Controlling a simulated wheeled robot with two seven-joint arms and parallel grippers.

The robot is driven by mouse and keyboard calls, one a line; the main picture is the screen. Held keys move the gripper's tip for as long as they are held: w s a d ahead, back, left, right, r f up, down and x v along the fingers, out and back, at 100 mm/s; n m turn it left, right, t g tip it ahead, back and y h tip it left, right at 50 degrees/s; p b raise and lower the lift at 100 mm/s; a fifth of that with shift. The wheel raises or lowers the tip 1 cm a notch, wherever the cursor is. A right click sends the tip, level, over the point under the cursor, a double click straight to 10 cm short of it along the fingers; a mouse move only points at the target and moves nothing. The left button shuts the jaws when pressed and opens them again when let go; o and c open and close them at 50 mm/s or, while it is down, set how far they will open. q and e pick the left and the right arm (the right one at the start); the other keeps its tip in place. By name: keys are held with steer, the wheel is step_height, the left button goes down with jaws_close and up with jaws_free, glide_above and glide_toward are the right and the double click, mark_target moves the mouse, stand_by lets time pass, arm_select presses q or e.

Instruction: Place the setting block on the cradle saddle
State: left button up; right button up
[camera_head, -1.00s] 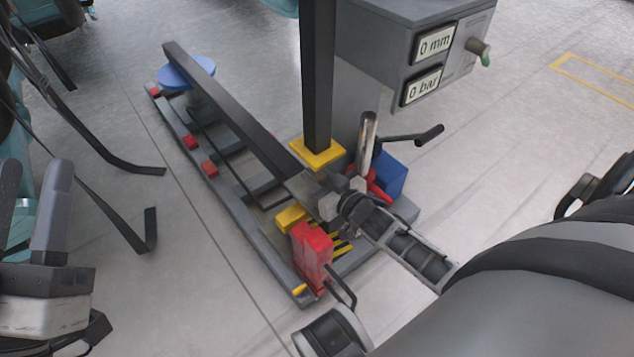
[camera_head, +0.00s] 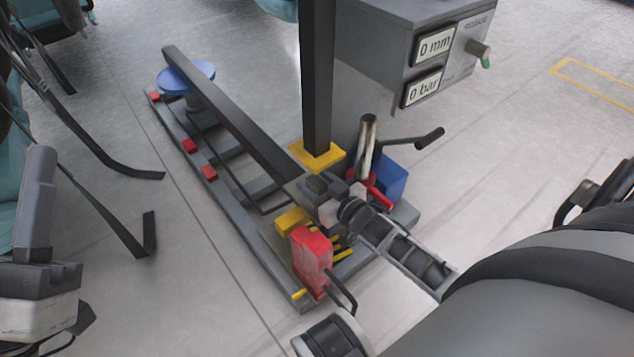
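A dark beam (camera_head: 232,108) runs over a low grey frame (camera_head: 222,208); its near end meets grey blocks by my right gripper (camera_head: 335,205). A red block (camera_head: 312,258) stands at the frame's near end, with a yellow block (camera_head: 290,221) behind it. I cannot tell for certain which piece is the setting block or the cradle saddle. My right gripper is at the near end of the beam, above and behind the red block; its fingertips are too crowded to read. My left gripper (camera_head: 36,205) is at the left edge, away from the frame, with one finger clearly visible.
A dark post (camera_head: 318,75) on a yellow foot (camera_head: 318,155) rises beside the beam. A grey console (camera_head: 400,12) reads 0 mm and 0 bar. A black lever (camera_head: 415,139) and a blue box (camera_head: 392,178) stand close to the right gripper. Dark straps hang at left.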

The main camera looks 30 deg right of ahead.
mark_target(325, 188)
steer(key=shift+a+f, duration=0.1)
steer(key=shift+a, duration=0.1)
steer(key=s+r+p, duration=0.2)
steer(key=s, duration=0.1)
steer(key=shift+s+d, duration=0.1)
steer(key=shift+d, duration=0.05)
arm_select(q)
step_height(325, 188, down, 10)
steer(key=s+n+g+y+p, duration=0.1)
steer(key=n+g+y+p, duration=0.2)
steer(key=n, duration=0.5)
steer(key=shift+s+d+r+g+y, duration=0.25)
steer(key=shift+d+g+y, duration=0.2)
steer(key=shift+g+y, duration=0.55)
arm_select(e)
steer(key=s+r, duration=0.1)
steer(key=s, duration=0.7)
steer(key=shift+s+d, duration=0.35)
steer(key=shift+d, duration=0.1)
arm_select(q)
steer(key=shift+r, duration=0.1)
arm_select(e)
steer(key=shift+r, duration=0.1)
